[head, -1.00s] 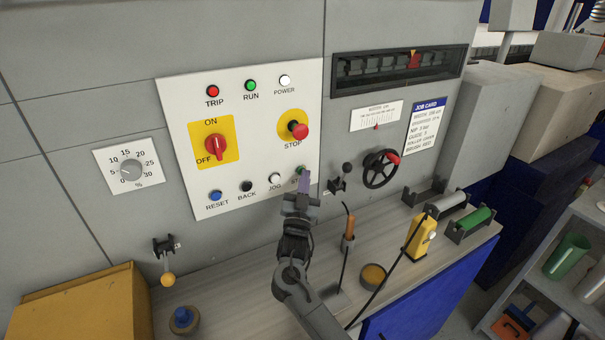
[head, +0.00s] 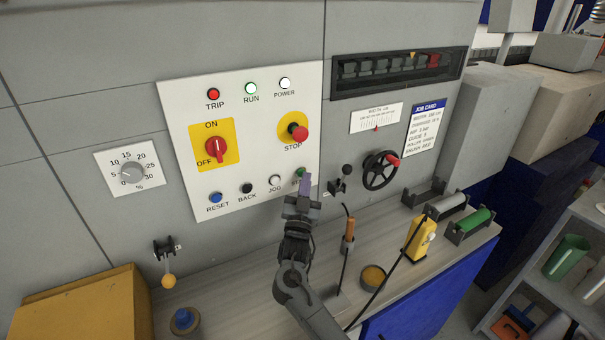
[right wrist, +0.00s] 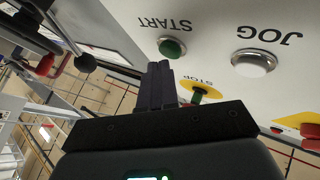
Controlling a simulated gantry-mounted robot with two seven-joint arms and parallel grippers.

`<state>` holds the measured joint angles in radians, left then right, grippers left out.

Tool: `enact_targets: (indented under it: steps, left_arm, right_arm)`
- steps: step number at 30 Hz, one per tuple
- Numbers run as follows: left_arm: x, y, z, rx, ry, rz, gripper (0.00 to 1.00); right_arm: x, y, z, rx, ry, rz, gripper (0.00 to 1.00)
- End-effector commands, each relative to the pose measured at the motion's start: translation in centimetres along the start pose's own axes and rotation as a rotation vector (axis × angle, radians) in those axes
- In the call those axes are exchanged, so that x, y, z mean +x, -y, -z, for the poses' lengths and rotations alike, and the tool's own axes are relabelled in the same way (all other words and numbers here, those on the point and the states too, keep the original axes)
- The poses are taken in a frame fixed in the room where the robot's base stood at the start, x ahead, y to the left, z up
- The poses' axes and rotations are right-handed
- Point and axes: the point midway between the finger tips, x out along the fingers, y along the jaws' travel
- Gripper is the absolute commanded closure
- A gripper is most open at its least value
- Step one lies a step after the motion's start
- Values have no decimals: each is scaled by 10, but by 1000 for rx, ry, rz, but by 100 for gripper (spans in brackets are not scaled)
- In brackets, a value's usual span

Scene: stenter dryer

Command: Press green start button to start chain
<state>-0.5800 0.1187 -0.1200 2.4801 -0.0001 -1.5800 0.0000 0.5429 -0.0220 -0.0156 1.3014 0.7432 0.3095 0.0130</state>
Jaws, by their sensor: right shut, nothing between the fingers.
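The green start button (head: 300,173) is at the lower right of the white control panel (head: 262,200), its label partly hidden by my right gripper. My right gripper (head: 305,183) is shut and empty, its tips close beside the button. In the right wrist view the green button (right wrist: 172,47) shows whole under the word START, with the shut fingers (right wrist: 160,85) just short of it and seemingly apart from it. The RUN lamp (head: 251,88) glows bright, pale green-white. In the chain window (head: 395,65) a red link sits right of the yellow pointer. My left gripper is out of view.
The JOG button (head: 275,181) is left of the start button, and the red STOP button (head: 299,132) juts out above. A black lever (head: 341,178) and a handwheel (head: 380,170) stand to the right. The counter below holds a yellow device (head: 418,238) and a tool in a holder (head: 350,228).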

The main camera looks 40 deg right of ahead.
Motion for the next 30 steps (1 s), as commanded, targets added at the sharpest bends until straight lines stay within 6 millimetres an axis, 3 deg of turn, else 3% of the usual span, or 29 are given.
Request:
enact_targets:
  steps: [8, 21, 30]
  left_arm:
    - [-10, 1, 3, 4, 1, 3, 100]
    - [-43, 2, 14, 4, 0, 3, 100]
    - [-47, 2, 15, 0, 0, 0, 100]
  right_arm:
    - [-5, -4, 6, -1, 1, 1, 100]
    - [-34, -25, 27, -1, 2, 0, 100]
    - [-42, -30, 30, 0, 0, 0, 100]
